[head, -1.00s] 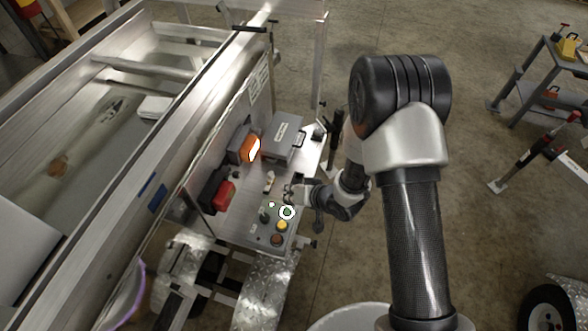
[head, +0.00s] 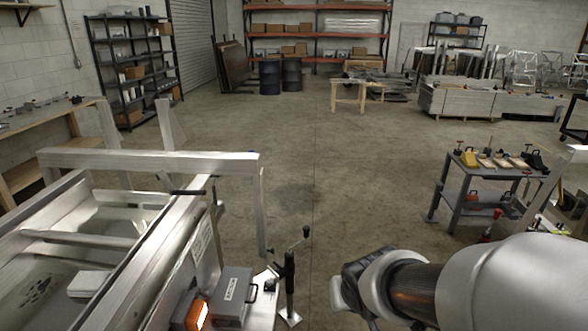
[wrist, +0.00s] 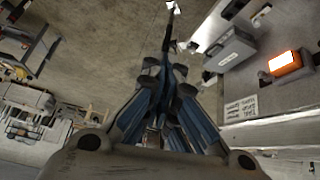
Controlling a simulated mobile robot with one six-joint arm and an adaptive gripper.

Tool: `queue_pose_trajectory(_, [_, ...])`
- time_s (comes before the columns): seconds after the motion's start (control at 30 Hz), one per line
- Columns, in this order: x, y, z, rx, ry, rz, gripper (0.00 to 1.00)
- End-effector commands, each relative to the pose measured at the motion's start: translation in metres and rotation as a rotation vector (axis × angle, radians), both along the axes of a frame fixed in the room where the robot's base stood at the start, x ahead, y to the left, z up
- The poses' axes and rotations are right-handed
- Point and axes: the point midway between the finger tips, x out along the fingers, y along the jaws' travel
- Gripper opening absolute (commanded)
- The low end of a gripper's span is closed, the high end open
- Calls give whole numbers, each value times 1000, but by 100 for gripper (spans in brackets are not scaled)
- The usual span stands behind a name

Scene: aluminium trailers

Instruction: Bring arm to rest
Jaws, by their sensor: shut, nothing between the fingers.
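In the wrist view my gripper (wrist: 167,68) is seen from behind, with its dark blue-grey fingers closed together and nothing between them. It hangs in free space, apart from the trailer. The aluminium trailer (head: 150,160) stands at the lower left. On its front are a grey box (head: 233,290) and a lit orange lamp (head: 197,314); both show in the wrist view too, the box (wrist: 229,50) and the lamp (wrist: 285,63).
A black jack with a crank (head: 289,275) stands right of the trailer front. A grey tool cart (head: 470,185) is at the right. A workbench (head: 50,125) and shelves (head: 135,75) line the left. The concrete floor (head: 340,190) between is clear.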

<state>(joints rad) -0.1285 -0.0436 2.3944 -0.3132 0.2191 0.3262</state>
Motion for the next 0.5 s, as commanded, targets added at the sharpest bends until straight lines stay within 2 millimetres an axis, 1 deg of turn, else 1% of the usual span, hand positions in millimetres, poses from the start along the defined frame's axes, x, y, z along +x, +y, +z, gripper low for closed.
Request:
queue_pose_trajectory(0.03, [-17, -12, 18, -9, 1, -27, 0])
queue_pose_trajectory(0.07, [-29, -18, 26, -13, 11, -40, 0])
queue_pose_trajectory(0.1, [-45, -25, 35, -18, 24, -56, 0])
queue_pose_trajectory(0.17, [-71, -33, 47, -19, 48, -75, 0])
queue_pose_trajectory(0.2, [-88, -37, 54, -18, 64, -85, 0])
queue_pose_trajectory(0.27, [-114, -41, 61, -11, 88, -95, 0])
queue_pose_trajectory(0.3, [-131, -43, 65, -5, 103, -98, 0])
queue_pose_trajectory(0.4, [-165, -43, 71, 12, 135, -97, 0])
queue_pose_trajectory(0.5, [-189, -40, 72, 26, 159, -88, 0])
